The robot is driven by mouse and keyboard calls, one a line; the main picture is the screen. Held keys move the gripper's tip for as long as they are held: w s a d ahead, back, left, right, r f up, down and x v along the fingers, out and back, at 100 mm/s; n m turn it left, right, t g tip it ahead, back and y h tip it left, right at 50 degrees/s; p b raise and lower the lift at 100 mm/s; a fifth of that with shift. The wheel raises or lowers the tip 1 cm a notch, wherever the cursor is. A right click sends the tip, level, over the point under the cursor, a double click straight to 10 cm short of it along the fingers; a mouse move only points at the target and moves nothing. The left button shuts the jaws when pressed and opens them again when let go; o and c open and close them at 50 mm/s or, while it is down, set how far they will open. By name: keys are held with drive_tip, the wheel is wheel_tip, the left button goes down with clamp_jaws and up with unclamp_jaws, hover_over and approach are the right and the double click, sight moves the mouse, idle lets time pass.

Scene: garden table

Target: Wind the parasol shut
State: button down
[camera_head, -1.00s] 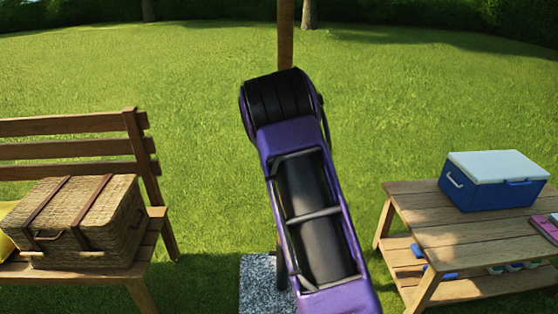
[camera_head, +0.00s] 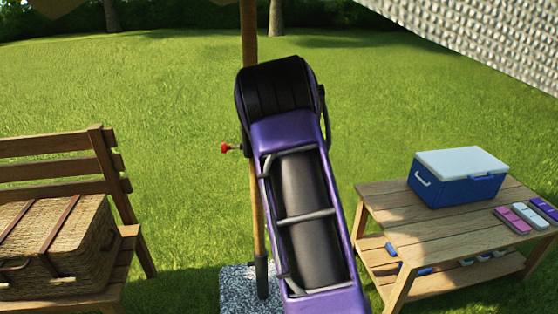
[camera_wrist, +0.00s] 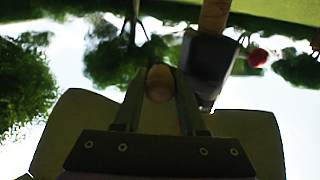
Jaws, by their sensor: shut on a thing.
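The parasol's wooden pole (camera_head: 257,210) rises from a speckled stone base (camera_head: 238,290), partly hidden behind my purple and black arm. A pale woven part of the canopy (camera_head: 490,38) fills the top right corner. A small red knob (camera_head: 226,148) sticks out left of the pole; it also shows in the wrist view (camera_wrist: 258,58), beside a dark housing (camera_wrist: 208,62) on the pole. My gripper (camera_wrist: 160,95) shows in the wrist view, its fingers shut on a round brown crank knob (camera_wrist: 160,82). The crank's arm is not clear. The arm hides the gripper in the head view.
A bench (camera_head: 108,160) with a wicker basket (camera_head: 62,245) stands at left. At right is a low wooden table (camera_head: 400,215) bearing a blue cooler (camera_head: 460,187) with a white lid and several small coloured items. Open lawn lies behind.

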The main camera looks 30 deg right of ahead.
wheel_tip(320, 180, up, 4)
drive_tip(key=shift+w+a+r+p, duration=0.1)
drive_tip(key=shift+a+p, duration=0.05)
drive_tip(key=shift+p, duration=0.55)
drive_tip(key=r, duration=0.1)
drive_tip(key=a+r+p, duration=0.1)
drive_tip(key=shift+w+r, duration=0.1)
drive_tip(key=shift+r, duration=0.25)
drive_tip(key=w+a+b, duration=0.4)
drive_tip(key=a+b, duration=0.1)
drive_tip(key=a, duration=0.9)
drive_tip(key=s+d+f, duration=0.2)
drive_tip(key=d+f, duration=0.5)
drive_tip(key=f, duration=0.6)
drive_tip(key=shift+c, duration=2)
unclamp_jaws()
drive_tip(key=shift+d+r, duration=0.1)
drive_tip(key=shift+r, duration=0.05)
